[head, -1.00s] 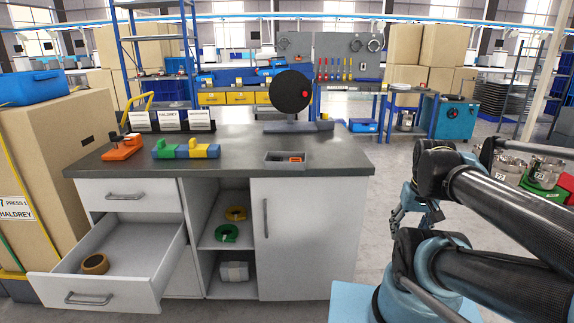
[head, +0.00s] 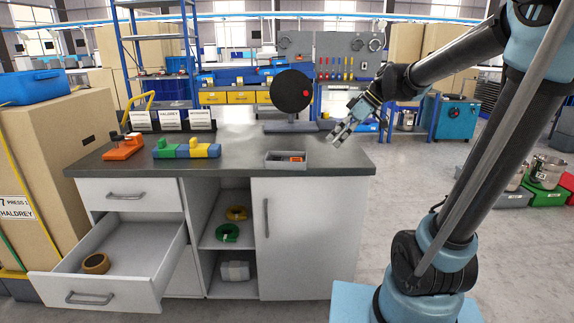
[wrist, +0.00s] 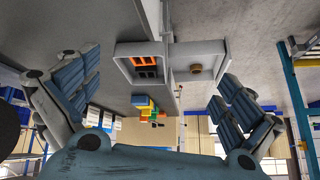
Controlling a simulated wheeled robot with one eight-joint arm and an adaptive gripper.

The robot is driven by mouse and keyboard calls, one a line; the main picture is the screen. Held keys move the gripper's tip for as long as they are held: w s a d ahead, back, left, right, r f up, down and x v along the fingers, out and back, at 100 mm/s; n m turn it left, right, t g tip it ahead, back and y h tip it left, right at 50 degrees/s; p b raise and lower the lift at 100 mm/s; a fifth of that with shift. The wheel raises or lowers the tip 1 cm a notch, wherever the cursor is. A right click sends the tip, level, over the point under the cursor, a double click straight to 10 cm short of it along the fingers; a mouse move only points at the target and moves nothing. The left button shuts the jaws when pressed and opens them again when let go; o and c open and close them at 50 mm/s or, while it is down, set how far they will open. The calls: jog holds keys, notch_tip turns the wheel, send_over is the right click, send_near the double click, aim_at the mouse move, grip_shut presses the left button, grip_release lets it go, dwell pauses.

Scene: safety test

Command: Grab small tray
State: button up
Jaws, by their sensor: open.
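The small tray (head: 286,166) is a shallow grey box on the dark worktop, near its front edge and right of the middle. An orange item (head: 296,159) lies inside it. My gripper (head: 335,140) is open and empty, to the right of the tray and a little above it, with its fingers pointing down and left. In the wrist view the tray (wrist: 122,62) shows between the two spread fingers, apart from both.
The dark worktop (head: 235,145) also holds an orange tool (head: 123,148), coloured blocks (head: 187,150) and a stand with a black disc (head: 290,92) behind the tray. An open drawer (head: 125,248) with a tape roll (head: 95,264) juts out at the lower left.

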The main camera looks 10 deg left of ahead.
jog(key=w+a+r+n+y, duration=0.1)
jog(key=w+a+r+n, duration=0.15)
jog(key=w+a, duration=0.2)
send_over(286, 157)
jog(key=s+d, duration=0.4)
jog(key=d, duration=0.1)
jog(key=shift+n+g+y, duration=0.3)
jog(key=shift+n+g, duration=0.1)
jog(key=shift+n, duration=0.05)
jog(key=f, duration=0.8)
jog(key=shift+s+a+f, duration=0.15)
jog(key=shift+a+f, duration=0.1)
jog(key=shift+f, duration=0.05)
jog(key=shift+x, duration=2.55)
jog(key=shift+d, duration=0.1)
jog(key=c, duration=1)
